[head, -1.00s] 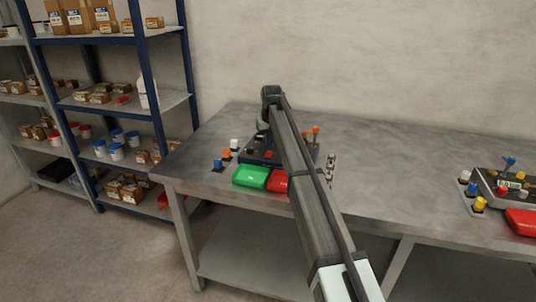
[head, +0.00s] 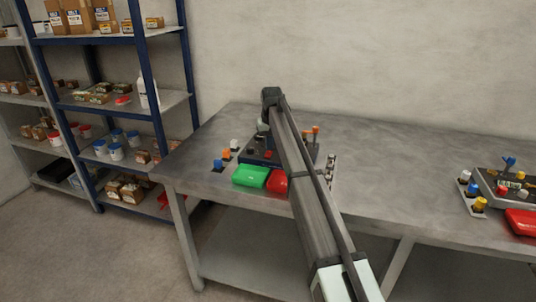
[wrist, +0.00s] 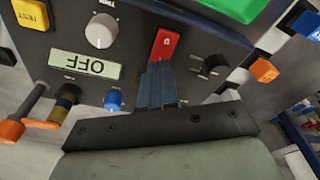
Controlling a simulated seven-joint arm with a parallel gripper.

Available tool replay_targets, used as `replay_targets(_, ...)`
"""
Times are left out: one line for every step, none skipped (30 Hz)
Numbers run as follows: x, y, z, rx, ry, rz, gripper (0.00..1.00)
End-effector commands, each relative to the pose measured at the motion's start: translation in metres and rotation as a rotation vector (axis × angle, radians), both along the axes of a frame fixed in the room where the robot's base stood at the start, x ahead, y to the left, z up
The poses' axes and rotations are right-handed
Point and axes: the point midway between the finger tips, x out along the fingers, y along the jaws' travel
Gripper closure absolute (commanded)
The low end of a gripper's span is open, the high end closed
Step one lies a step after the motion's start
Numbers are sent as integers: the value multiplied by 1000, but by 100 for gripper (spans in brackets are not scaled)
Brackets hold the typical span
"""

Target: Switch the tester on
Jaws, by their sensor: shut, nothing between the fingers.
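The tester (head: 252,157) is a dark panel on the left part of the bench, partly hidden by my arm in the head view. In the wrist view its panel (wrist: 128,42) appears upside down. Its display (wrist: 85,66) reads OFF. A red rocker switch (wrist: 166,43) sits right of a grey knob (wrist: 100,30). My gripper (wrist: 160,66) is shut and empty, with its fingertips at the switch's near end. I cannot tell whether they touch it. The gripper is hidden in the head view.
A green tray (head: 250,177) and a red object (head: 278,182) lie at the bench's front edge. The wrist view shows a blue knob (wrist: 113,100), black knob (wrist: 216,65) and orange lever (wrist: 12,130) close by.

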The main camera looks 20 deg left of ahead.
Motion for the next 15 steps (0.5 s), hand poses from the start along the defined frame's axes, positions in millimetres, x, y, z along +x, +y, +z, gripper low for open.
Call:
replay_targets(0, 0, -1, 0, 0, 0, 100)
replay_targets(0, 0, -1, 0, 0, 0, 100)
replay_targets(0, 0, -2, 0, 0, 0, 100)
replay_targets(0, 0, -2, 0, 0, 0, 100)
replay_targets(0, 0, -2, 0, 0, 0, 100)
replay_targets(0, 0, -3, 0, 0, 0, 100)
replay_targets(0, 0, -3, 0, 0, 0, 100)
replay_targets(0, 0, -3, 0, 0, 0, 100)
replay_targets(0, 0, -4, 0, 0, 0, 100)
replay_targets(0, 0, -4, 0, 0, 0, 100)
replay_targets(0, 0, -5, 0, 0, 0, 100)
replay_targets(0, 0, -5, 0, 0, 0, 100)
replay_targets(0, 0, -5, 0, 0, 0, 100)
replay_targets(0, 0, -6, 0, 0, 0, 100)
replay_targets(0, 0, -6, 0, 0, 0, 100)
